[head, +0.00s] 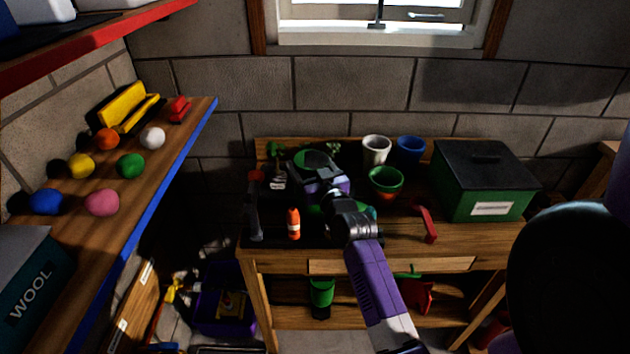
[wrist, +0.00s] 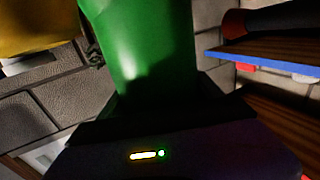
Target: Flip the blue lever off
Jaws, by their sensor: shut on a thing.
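I cannot make out a blue lever in either view. My gripper (head: 320,172) is over the left half of the wooden workbench. In the wrist view, a smooth green object (wrist: 145,45) fills the space at the dark jaws, and my gripper is shut on it. Its green also shows at my gripper in the head view (head: 313,159). Its full shape is hidden by my gripper and the picture edge, so I cannot tell what it is.
On the workbench (head: 350,257) are an orange bottle (head: 293,224), a green pot (head: 385,181), a white cup (head: 376,150), a blue cup (head: 409,150), a red handle-like piece (head: 427,224) and a dark-lidded green box (head: 483,190). A blue-edged shelf (head: 190,165) with several balls runs along the left.

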